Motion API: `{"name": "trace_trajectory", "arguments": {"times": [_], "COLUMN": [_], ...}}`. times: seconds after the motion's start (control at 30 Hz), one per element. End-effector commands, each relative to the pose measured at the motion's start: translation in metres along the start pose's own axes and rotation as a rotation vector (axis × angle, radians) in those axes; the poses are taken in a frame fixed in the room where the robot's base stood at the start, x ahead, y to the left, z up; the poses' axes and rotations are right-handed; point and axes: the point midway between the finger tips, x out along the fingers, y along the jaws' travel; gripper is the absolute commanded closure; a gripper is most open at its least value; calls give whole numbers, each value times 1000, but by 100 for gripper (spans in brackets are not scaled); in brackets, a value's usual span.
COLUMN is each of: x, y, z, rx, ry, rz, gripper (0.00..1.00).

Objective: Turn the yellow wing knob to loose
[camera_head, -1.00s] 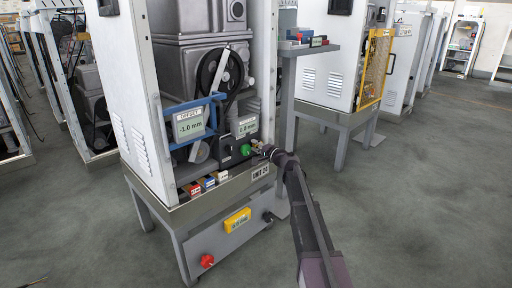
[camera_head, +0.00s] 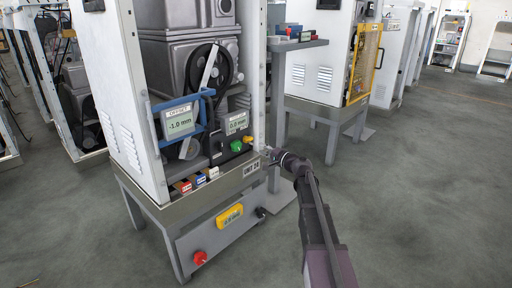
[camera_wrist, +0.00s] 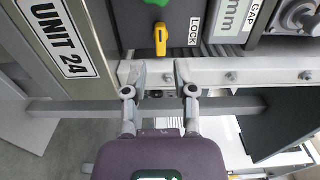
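The yellow wing knob (camera_wrist: 160,38) sits on a dark panel in the wrist view, with a LOCK label (camera_wrist: 195,30) beside it. It also shows small in the head view (camera_head: 247,139), up and right of a green knob (camera_head: 236,146). Part of the green knob (camera_wrist: 157,3) shows at the wrist view's top edge. My gripper (camera_wrist: 160,80) is open and empty, its two fingers spread apart below the yellow knob in the picture, not touching it. In the head view my gripper (camera_head: 272,155) is right of the knobs, near the cabinet's front post.
A metal rail (camera_wrist: 250,73) crosses the wrist view near my fingertips. The UNIT 24 plate (camera_wrist: 58,38) is at left. A blue-framed OFFSET display (camera_head: 179,121) reads -1.0 mm; the smaller gap display (camera_head: 237,122) reads 0.0 mm. Small coloured blocks (camera_head: 199,180) line the ledge.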

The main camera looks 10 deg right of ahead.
Motion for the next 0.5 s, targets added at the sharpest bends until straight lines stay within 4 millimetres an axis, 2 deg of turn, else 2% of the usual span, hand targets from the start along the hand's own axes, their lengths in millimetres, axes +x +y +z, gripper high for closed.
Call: {"name": "trace_trajectory", "arguments": {"times": [0.03, 0.2, 0.5], "x": [-8, -20, -22], "y": [0, 0, 0], "z": [1, 0, 0], "rx": [0, 0, 0], "ry": [1, 0, 0], "rz": [0, 0, 0], "gripper": [64, 64, 64]}}
